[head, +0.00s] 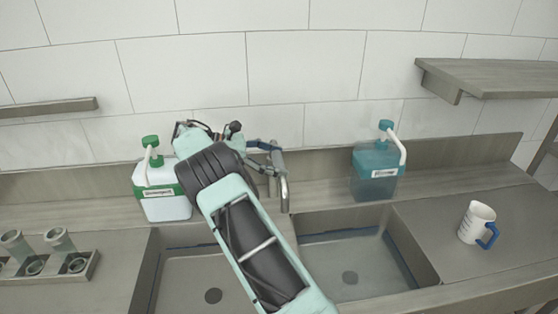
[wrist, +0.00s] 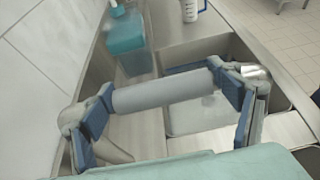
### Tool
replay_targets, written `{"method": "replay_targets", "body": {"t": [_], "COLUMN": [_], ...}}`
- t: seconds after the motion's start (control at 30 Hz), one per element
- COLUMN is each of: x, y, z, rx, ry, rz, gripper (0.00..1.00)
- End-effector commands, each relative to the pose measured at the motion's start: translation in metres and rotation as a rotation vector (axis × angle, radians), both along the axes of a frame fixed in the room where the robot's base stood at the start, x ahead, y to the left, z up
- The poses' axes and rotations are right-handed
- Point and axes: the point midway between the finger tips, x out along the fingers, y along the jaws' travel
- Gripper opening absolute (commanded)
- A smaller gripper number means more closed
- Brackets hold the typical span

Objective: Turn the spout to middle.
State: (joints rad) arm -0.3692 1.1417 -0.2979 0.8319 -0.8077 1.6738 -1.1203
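The metal spout (head: 284,184) rises behind the double sink. In the head view its bent tip shows just right of my gripper, near the divider between the basins. My gripper (head: 264,158) is at the spout, and my arm hides part of the tap and its base. In the wrist view the spout (wrist: 163,92) is a grey tube crossing from left to right between the widely spread blue fingers of my gripper (wrist: 167,101). The fingers are open; whether either one touches the tube, I cannot tell.
The left basin (head: 185,285) is partly behind my arm; the right basin (head: 350,250) is open and empty. A white-and-green jug (head: 165,204) and a teal jug (head: 374,172) stand at the back. A mug (head: 476,222) is right; a cup rack (head: 90,265) is left.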

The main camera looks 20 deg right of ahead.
Motion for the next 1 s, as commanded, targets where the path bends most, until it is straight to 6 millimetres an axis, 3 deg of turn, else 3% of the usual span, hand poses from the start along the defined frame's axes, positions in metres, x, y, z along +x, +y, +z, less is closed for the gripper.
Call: {"method": "replay_targets", "body": {"t": [0.1, 0.47, 1.0], "x": [0.000, 0.001, 0.010], "y": [0.000, 0.002, 0.056], "z": [0.000, 0.002, 0.024], "rx": [-0.001, -0.002, -0.002], "ry": [0.000, -0.003, -0.003], "rz": [0.001, 0.002, 0.003], "gripper": [0.97, 0.97, 0.97]}}
